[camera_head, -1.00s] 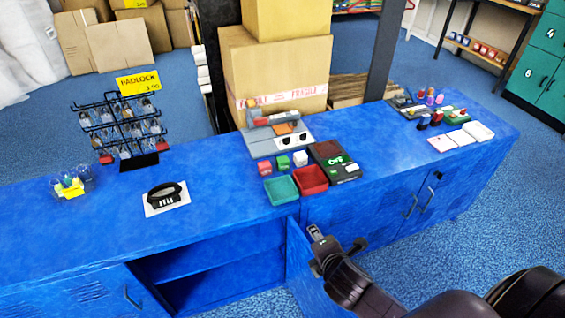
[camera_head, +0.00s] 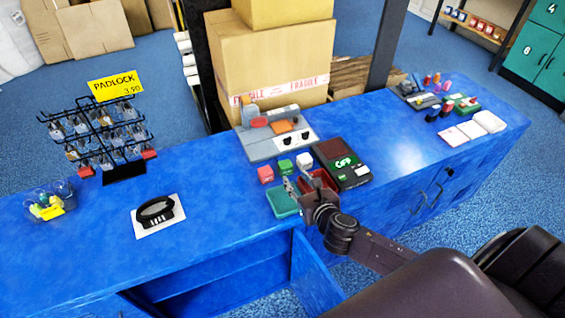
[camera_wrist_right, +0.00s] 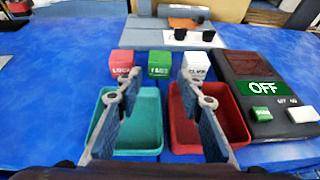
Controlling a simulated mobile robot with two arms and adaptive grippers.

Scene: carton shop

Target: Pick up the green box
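A small green box (camera_head: 285,166) with white lettering stands on the blue counter between a red box (camera_head: 265,174) and a white box (camera_head: 304,161). In the right wrist view the green box (camera_wrist_right: 159,64) is upright at the upper middle, straight ahead between my fingers. My right gripper (camera_head: 297,186) is open and empty, above the green tray (camera_head: 283,205) and red tray (camera_head: 329,181), on the near side of the boxes. Its two spread fingers also show in the right wrist view (camera_wrist_right: 158,84). My left gripper is not in view.
A dark device reading OFF (camera_wrist_right: 262,88) stands right of the boxes. A grey machine (camera_head: 277,138) is behind them. A padlock rack (camera_head: 100,140) and a black padlock on a white card (camera_head: 157,212) are to the left. An open cabinet door (camera_head: 312,275) hangs below the counter.

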